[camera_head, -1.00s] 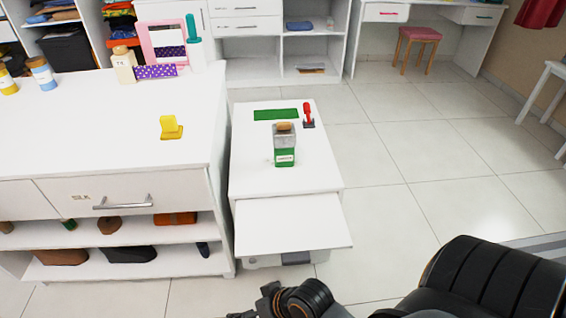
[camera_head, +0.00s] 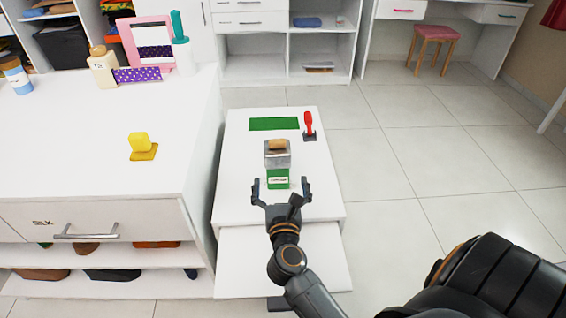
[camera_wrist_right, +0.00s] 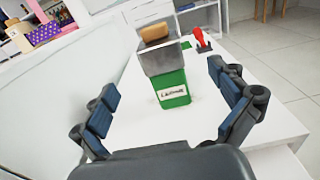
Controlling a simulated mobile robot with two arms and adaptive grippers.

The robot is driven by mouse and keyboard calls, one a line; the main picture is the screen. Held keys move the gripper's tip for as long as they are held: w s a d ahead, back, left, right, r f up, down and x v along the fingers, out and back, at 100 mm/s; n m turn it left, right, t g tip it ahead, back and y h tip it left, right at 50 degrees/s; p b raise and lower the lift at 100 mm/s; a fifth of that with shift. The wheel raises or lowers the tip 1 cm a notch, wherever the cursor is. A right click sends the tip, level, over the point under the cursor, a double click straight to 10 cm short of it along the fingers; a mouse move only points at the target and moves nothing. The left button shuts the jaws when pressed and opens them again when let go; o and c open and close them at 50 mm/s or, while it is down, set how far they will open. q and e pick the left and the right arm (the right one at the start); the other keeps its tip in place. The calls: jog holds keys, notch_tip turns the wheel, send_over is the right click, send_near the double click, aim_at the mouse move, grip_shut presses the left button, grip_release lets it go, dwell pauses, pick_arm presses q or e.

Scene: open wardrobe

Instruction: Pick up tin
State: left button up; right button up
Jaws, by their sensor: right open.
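The tin (camera_head: 277,178) is a green box-shaped can with a white label and a grey metal upper part with a tan block on top. It stands upright on the low white cabinet (camera_head: 237,185). In the right wrist view the tin (camera_wrist_right: 172,88) is ahead, between the finger directions. My right gripper (camera_head: 281,188) is open, with its fingers spread on either side of the tin's near side. In the right wrist view the gripper (camera_wrist_right: 165,105) is empty, and its pads show clear gaps to the tin. My left gripper is not in view.
A red-handled stamp (camera_head: 309,126) and a green mat (camera_head: 274,124) lie behind the tin. A pull-out shelf (camera_head: 240,265) extends at the front. A taller white dresser (camera_head: 70,150) stands left, with a yellow object (camera_head: 142,147) on it. Open tiled floor (camera_head: 430,170) lies right.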

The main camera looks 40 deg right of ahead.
aim_at(277, 148)
jog(key=x, duration=0.7)
jog(key=shift+w+r, duration=0.1)
jog(key=shift+w, duration=0.2)
jog(key=shift+f+b+x, duration=0.2)
jog(key=shift+b+x, duration=0.05)
jog(key=shift+x, duration=0.65)
jog(key=shift+f+b+x, duration=0.15)
jog(key=shift+b+x, duration=0.05)
jog(key=shift+x, duration=0.7)
jog(key=shift+f+b+x, duration=0.2)
jog(key=shift+b+x, duration=0.05)
jog(key=shift+x, duration=0.65)
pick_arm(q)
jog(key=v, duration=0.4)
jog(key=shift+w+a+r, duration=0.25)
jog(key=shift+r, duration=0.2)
pick_arm(e)
jog(key=shift+c, duration=0.4)
jog(key=shift+a, duration=0.1)
jog(key=c, duration=1.4)
jog(key=shift+c, duration=0.9)
jog(key=shift+r, duration=0.25)
